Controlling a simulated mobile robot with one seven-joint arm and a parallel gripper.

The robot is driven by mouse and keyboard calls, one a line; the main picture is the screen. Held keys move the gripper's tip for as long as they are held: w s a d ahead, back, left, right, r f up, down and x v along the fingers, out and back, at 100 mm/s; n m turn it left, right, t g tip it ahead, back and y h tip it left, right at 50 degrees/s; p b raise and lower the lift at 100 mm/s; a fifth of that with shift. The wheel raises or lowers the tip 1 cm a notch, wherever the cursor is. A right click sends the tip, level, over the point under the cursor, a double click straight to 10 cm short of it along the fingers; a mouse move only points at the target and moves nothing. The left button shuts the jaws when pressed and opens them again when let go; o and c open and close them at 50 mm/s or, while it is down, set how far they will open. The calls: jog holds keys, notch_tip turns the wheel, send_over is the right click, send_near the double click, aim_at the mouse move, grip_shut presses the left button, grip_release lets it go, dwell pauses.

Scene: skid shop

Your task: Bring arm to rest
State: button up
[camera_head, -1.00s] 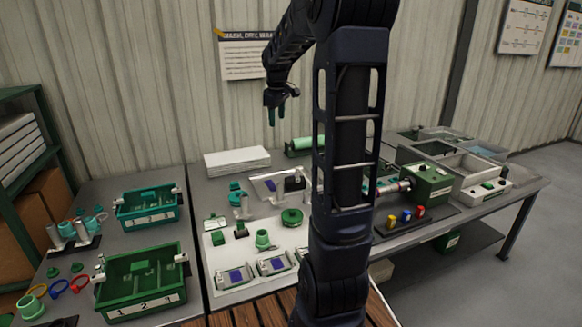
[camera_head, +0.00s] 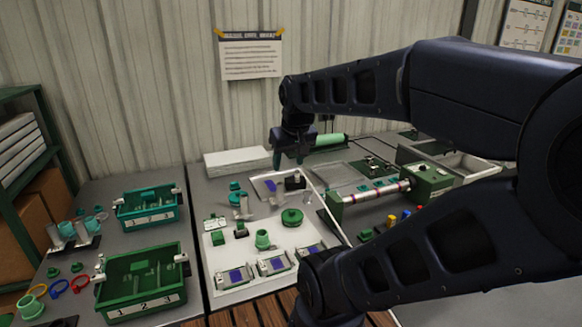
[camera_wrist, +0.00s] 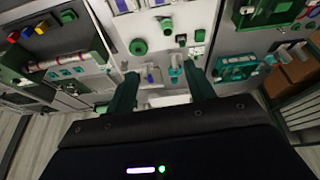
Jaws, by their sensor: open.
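My gripper (camera_head: 288,160) hangs from my folded arm above the back of the workbench in the head view, with its fingers pointing down. Its two green fingers also show in the wrist view (camera_wrist: 160,92), spread apart with nothing between them. The gripper is open and empty. It appears to be above the white mat (camera_head: 232,268), near the mat's back edge. My arm crosses the right half of the head view and hides part of the bench there.
Two green bins, one at the back (camera_head: 150,208) and one in front (camera_head: 145,283), stand on the left. A roller machine (camera_head: 372,194) stands right of the mat. Small parts and several devices lie on the mat. A paper stack (camera_head: 236,162) lies by the wall.

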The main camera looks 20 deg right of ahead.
jog(key=shift+s+a+f+m, duration=0.15)
jog(key=shift+s+f, duration=0.15)
jog(key=shift+s, duration=0.2)
jog(key=shift+s+f+m, duration=0.15)
jog(key=shift+s+f, duration=0.15)
jog(key=shift+s, duration=0.2)
dwell(1.2)
